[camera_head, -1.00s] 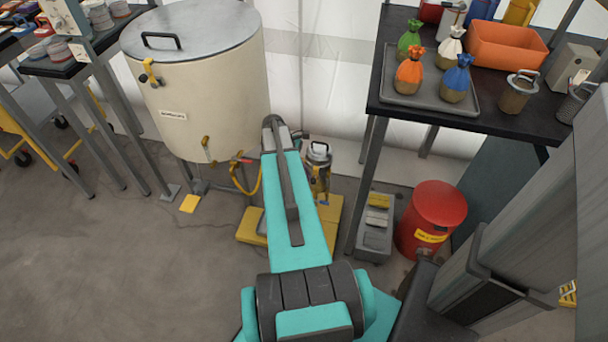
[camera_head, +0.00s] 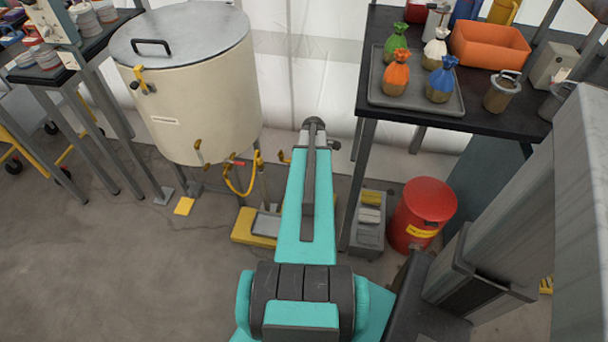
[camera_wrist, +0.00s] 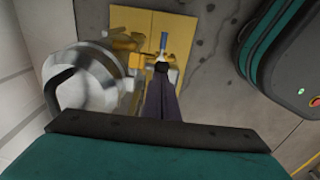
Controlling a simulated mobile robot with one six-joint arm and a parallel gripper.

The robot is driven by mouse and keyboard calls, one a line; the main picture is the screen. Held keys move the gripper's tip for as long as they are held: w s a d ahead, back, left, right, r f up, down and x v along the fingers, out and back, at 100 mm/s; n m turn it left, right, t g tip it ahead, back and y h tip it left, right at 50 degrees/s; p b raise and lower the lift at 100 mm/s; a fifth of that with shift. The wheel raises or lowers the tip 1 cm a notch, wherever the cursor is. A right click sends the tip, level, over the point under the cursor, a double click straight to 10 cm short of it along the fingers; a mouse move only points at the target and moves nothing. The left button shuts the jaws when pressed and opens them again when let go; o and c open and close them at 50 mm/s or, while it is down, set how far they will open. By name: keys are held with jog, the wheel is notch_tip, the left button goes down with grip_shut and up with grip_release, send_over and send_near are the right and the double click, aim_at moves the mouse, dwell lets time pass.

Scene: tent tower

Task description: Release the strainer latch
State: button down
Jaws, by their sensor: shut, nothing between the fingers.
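I cannot make out the strainer latch for certain. In the wrist view, a blurred metal canister (camera_wrist: 92,82) with a dark curved handle and yellow fittings stands at the left, over a yellow base plate (camera_wrist: 150,20). A small upright blue part (camera_wrist: 164,41) shows just beyond my gripper (camera_wrist: 161,70). My gripper is shut and empty, its dark fingers pointing toward the yellow fittings; I cannot tell whether it touches anything. In the head view, my arm hides the gripper and the canister, and only part of the yellow base plate (camera_head: 249,228) shows.
A large cream tank (camera_head: 190,105) with yellow-handled fittings and a yellow hose (camera_head: 243,187) stands left of my arm. A grey box (camera_head: 369,225), a red drum (camera_head: 423,213) and a dark table (camera_head: 420,118) with pouches stand right. Bare floor lies at the lower left.

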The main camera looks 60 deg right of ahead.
jog(key=shift+s+d+f+t+y+b, duration=0.2)
jog(key=shift+s+t, duration=0.3)
jog(key=shift+t, duration=0.15)
jog(key=shift+s+d+f+t+y+b, duration=0.15)
jog(key=shift+s+f+t+y+b, duration=0.05)
jog(key=shift+s+t, duration=0.4)
jog(key=shift+s+d+f+b, duration=0.25)
jog(key=shift+s+f+b, duration=0.25)
jog(key=shift+s, duration=0.25)
jog(key=shift+r, duration=0.25)
